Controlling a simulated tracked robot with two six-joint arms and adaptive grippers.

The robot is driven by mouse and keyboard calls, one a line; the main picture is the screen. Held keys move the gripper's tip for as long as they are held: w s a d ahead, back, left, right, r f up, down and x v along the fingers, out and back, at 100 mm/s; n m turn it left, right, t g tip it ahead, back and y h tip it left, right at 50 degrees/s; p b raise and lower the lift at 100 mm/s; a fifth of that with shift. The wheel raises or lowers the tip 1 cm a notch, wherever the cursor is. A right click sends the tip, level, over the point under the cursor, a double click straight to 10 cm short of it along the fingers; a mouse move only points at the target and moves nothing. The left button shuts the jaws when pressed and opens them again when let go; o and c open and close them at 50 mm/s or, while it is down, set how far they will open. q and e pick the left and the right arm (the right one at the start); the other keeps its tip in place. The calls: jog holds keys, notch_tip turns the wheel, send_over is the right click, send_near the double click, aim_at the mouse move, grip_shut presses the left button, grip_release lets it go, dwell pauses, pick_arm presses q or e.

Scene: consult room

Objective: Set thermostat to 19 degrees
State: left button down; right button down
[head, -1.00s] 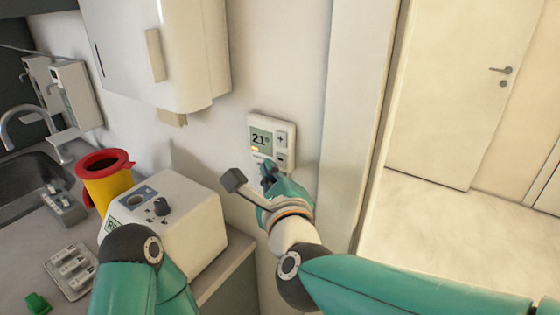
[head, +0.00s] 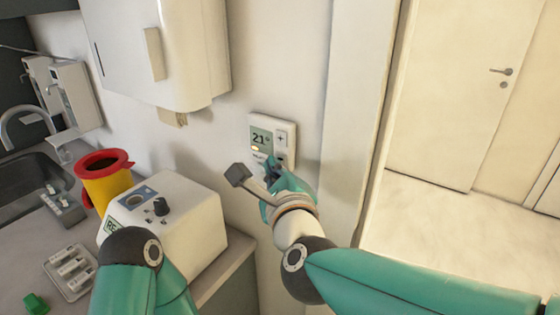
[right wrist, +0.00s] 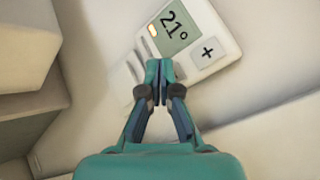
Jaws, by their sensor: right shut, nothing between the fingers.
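The white thermostat (head: 253,155) is on the wall, left of the door frame. Its display (head: 260,138) reads 21°, with a small amber light below it. The plus button (head: 281,138) is clear, and it also shows in the right wrist view (right wrist: 208,52). The minus button below it is mostly hidden by my right gripper (head: 273,163). In the right wrist view my right gripper (right wrist: 159,72) is shut and empty, its fingertips over the minus button area. I cannot tell whether they touch it. My left gripper is out of view.
A white box with a dark knob (head: 190,225) stands on the counter below and left, beside a yellow bin with a red rim (head: 105,178). A wall cabinet (head: 165,60) hangs above. The door frame (head: 352,110) is close on the right.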

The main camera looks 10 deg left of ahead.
jog(key=shift+w+d, duration=0.1)
jog(key=shift+w, duration=0.15)
dwell(0.4)
jog(key=shift+s, duration=0.1)
jog(key=shift+s+a+b, duration=0.25)
jog(key=shift+s+b, duration=0.05)
jog(key=shift+s, duration=0.3)
jog(key=s, duration=0.1)
jog(key=s+a, duration=0.1)
jog(key=s, duration=0.2)
jog(key=shift+s+a, duration=0.35)
jog(key=shift+f, duration=0.1)
dwell(0.6)
